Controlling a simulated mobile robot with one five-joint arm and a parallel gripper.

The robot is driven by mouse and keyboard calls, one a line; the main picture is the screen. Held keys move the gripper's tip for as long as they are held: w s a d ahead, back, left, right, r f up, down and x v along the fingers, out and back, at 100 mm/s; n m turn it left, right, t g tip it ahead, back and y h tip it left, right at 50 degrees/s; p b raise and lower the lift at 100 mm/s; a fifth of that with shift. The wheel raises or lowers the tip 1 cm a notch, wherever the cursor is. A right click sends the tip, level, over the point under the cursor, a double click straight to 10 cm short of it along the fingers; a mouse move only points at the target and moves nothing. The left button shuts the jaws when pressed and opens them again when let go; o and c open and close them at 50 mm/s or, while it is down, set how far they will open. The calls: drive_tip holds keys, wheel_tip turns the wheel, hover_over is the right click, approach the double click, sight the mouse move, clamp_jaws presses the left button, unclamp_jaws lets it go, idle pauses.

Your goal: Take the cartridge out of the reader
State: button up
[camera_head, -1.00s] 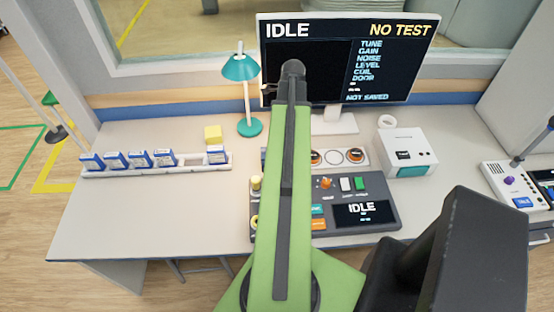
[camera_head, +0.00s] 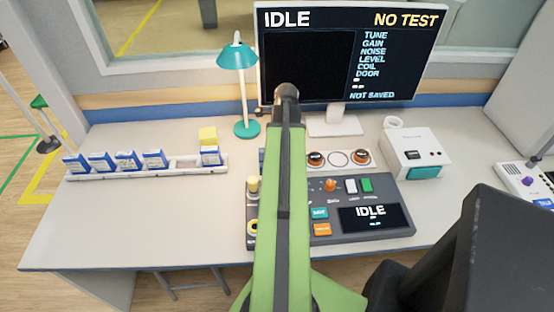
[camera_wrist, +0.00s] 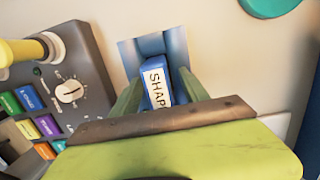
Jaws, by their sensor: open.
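In the wrist view a blue cartridge (camera_wrist: 156,84) with a white label reading "SHAP", the rest hidden, lies between the two green fingers of my gripper (camera_wrist: 157,95). The fingers are open, one on each side of it; contact cannot be made out. A shiny blue-grey piece (camera_wrist: 131,56), possibly part of the reader, is around the cartridge's far end. In the head view my green arm hides my gripper and this cartridge.
The dark console (camera_head: 398,195) with knobs and buttons is close beside my gripper; it also fills the wrist view's left (camera_wrist: 85,60). A teal lamp (camera_head: 238,58), monitor (camera_head: 350,55) and white box (camera_head: 416,150) stand behind. A rack (camera_head: 120,173) with several blue cartridges is left.

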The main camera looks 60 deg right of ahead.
drive_tip(key=shift+r, duration=0.15)
clamp_jaws()
drive_tip(key=shift+r, duration=0.1)
drive_tip(key=shift+r+p, duration=0.35)
drive_tip(key=shift+p, duration=0.15)
wheel_tip(320, 180, up, 4)
drive_tip(key=p, duration=0.3)
drive_tip(key=shift+f+p, duration=0.1)
drive_tip(key=shift+p, duration=0.3)
drive_tip(key=s+d+r+p, duration=0.2)
drive_tip(key=s+r+p, duration=0.4)
drive_tip(key=s, duration=0.5)
drive_tip(key=shift+s+d, duration=0.2)
drive_tip(key=shift+d, duration=0.1)
